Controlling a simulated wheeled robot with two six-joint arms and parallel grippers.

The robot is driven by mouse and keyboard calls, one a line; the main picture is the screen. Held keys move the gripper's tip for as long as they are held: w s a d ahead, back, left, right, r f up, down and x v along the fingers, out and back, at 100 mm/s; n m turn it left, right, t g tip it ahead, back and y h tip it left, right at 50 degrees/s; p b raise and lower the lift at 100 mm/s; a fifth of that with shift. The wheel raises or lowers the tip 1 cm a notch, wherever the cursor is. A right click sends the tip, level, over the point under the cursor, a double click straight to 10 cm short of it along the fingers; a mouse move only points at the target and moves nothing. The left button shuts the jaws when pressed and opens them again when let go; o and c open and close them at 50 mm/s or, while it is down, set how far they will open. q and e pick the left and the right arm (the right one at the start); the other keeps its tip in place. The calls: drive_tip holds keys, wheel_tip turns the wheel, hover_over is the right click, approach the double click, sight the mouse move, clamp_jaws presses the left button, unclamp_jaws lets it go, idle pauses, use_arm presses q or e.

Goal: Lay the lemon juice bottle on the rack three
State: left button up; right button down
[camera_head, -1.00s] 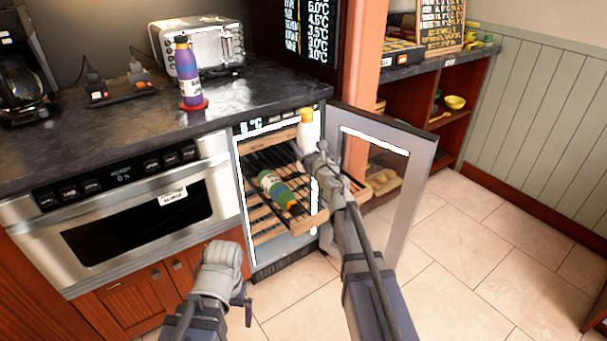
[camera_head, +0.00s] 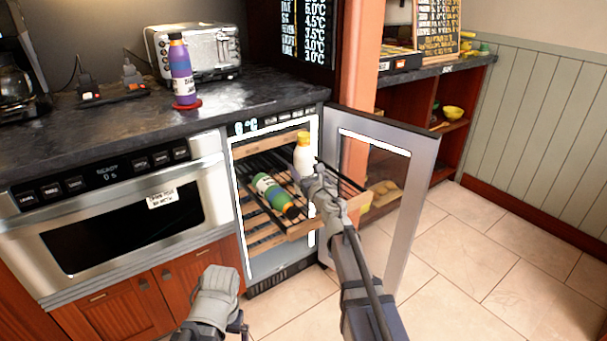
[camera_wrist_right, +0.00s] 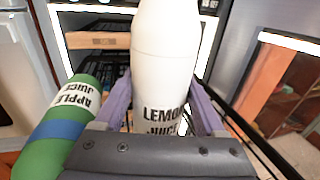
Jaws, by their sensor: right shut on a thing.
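The lemon juice bottle (camera_head: 303,158) is white with a yellow cap and stands roughly upright at the open wine cooler. My right gripper (camera_head: 313,180) is shut on it; the right wrist view shows the bottle (camera_wrist_right: 166,60) between both fingers, its label facing the camera. A pulled-out wooden rack (camera_head: 285,228) is below and beside it. The green apple juice bottle (camera_head: 273,193) lies on that rack, and also shows at the left of the right wrist view (camera_wrist_right: 66,130). My left gripper (camera_head: 238,328) is low in the head view, its jaws unclear. Which rack is number three is unclear.
The cooler's glass door (camera_head: 385,185) stands open to the right of my right arm. A steel oven (camera_head: 125,210) is left of the cooler. A purple bottle (camera_head: 181,72) and a toaster (camera_head: 200,50) stand on the dark counter. Floor is clear at right.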

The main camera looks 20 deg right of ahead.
drive_tip(key=shift+f, duration=0.15)
unclamp_jaws()
drive_tip(key=shift+r, duration=0.35)
drive_tip(key=s, duration=0.8)
drive_tip(key=s+d, duration=0.1)
drive_tip(key=s, duration=0.3)
drive_tip(key=shift+f, duration=0.1)
drive_tip(key=shift+w, duration=0.1)
